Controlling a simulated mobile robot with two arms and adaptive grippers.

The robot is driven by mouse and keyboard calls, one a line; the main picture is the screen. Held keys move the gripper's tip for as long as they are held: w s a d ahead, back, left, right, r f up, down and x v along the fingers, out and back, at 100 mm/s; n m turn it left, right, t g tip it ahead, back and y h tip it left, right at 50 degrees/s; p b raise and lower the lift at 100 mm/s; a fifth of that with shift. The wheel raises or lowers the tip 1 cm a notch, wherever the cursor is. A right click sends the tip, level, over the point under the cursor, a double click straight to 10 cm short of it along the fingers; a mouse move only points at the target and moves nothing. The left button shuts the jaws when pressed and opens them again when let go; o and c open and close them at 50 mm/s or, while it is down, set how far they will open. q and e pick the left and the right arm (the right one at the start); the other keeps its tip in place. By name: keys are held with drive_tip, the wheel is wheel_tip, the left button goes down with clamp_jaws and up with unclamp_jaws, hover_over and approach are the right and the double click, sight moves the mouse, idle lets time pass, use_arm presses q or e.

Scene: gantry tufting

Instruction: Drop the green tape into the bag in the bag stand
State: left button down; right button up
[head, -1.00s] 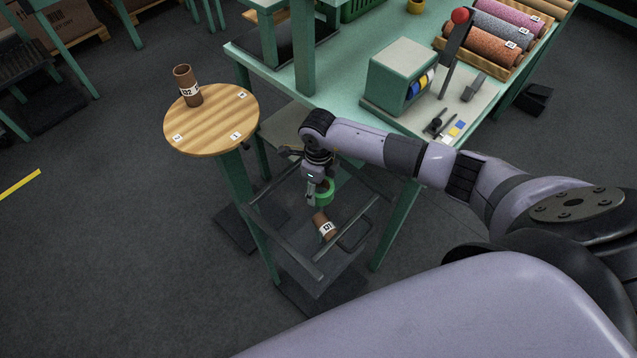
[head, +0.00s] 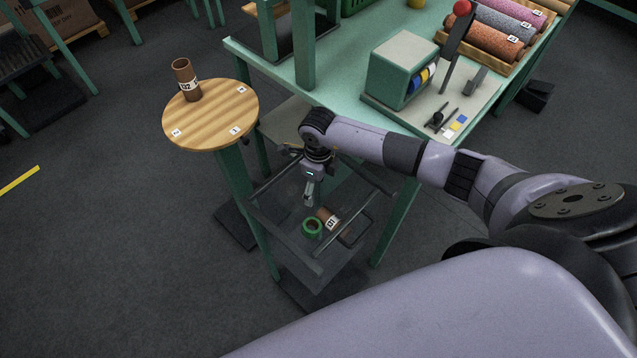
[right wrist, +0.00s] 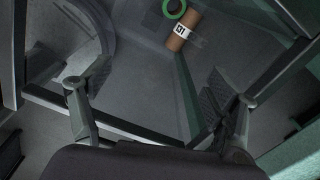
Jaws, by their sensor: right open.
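The green tape (head: 312,227) is a ring inside the clear bag (head: 290,245) in the bag stand (head: 312,262), beside a brown tube labelled 01 (head: 328,217). In the right wrist view the green tape (right wrist: 174,9) touches or overlaps the end of the brown tube (right wrist: 184,30); I cannot tell which. My right gripper (head: 309,204) hangs above the bag stand, pointing down, apart from the tape. In the right wrist view its fingers (right wrist: 160,112) are spread wide with nothing between them. My left gripper is not in view.
A round wooden table (head: 212,120) with a brown tube labelled 02 (head: 186,80) stands left of the bag stand.

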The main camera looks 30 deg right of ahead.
wheel_tip(320, 180, up, 12)
idle(0.6)
